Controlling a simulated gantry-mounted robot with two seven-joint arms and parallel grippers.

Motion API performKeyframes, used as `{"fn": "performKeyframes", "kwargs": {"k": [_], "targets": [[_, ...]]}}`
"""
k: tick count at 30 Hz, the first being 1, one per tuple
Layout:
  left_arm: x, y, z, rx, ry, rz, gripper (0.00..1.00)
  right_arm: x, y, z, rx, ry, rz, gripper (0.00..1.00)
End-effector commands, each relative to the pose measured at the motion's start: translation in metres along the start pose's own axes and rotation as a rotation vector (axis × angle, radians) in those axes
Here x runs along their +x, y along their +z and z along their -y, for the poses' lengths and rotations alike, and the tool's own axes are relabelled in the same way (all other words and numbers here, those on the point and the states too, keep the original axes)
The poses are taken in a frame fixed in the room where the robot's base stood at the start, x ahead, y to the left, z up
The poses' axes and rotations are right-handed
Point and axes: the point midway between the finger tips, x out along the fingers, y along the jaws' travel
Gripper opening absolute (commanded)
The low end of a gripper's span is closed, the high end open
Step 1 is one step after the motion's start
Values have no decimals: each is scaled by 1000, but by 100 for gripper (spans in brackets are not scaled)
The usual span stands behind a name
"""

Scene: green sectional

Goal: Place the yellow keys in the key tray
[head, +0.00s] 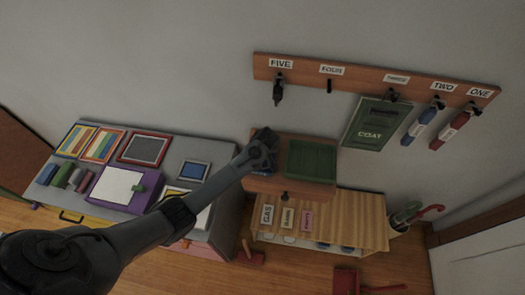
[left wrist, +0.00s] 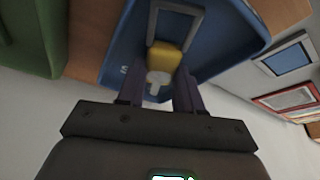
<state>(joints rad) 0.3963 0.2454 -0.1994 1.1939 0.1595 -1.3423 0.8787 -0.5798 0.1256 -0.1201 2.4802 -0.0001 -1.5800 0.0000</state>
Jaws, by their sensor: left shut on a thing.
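The yellow keys (left wrist: 165,56) show in the left wrist view as a yellow block with a grey loop at one end and a pale metal part at the other. My left gripper (left wrist: 159,88) is shut on the pale end. The keys are over the blue tray (left wrist: 222,40); I cannot tell whether they touch its floor. In the head view my left gripper (head: 263,147) is at the left end of a small wooden wall shelf (head: 263,184), beside a green tray (head: 311,161). There my arm hides the keys and most of the blue tray. My right gripper is not in view.
A hook rack (head: 380,79) above holds a dark item, a green COAT piece (head: 369,125) and blue and red tagged items. A slatted bench (head: 345,220) stands below. A grey table (head: 220,185) with boxes and frames is at left.

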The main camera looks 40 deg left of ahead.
Motion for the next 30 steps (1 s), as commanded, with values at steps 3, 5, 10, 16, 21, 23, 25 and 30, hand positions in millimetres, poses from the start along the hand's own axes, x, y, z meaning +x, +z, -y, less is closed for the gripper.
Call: {"fn": "performKeyframes", "kwargs": {"k": [3,5,10,16,21,23,25,30], "targets": [[0,0,0,0,0,0,49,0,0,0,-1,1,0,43],[0,0,0,0,0,0,58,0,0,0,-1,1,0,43],[0,0,0,0,0,0,61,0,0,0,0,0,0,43],[-2,-1,0,0,0,0,61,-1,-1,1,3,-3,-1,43],[-17,-2,0,0,1,-2,61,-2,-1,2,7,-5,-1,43],[-26,-2,0,0,2,-3,61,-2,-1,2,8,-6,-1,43],[-38,-2,0,0,2,-2,61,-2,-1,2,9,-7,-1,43],[-70,-2,0,0,2,-3,61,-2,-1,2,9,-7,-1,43]]}}
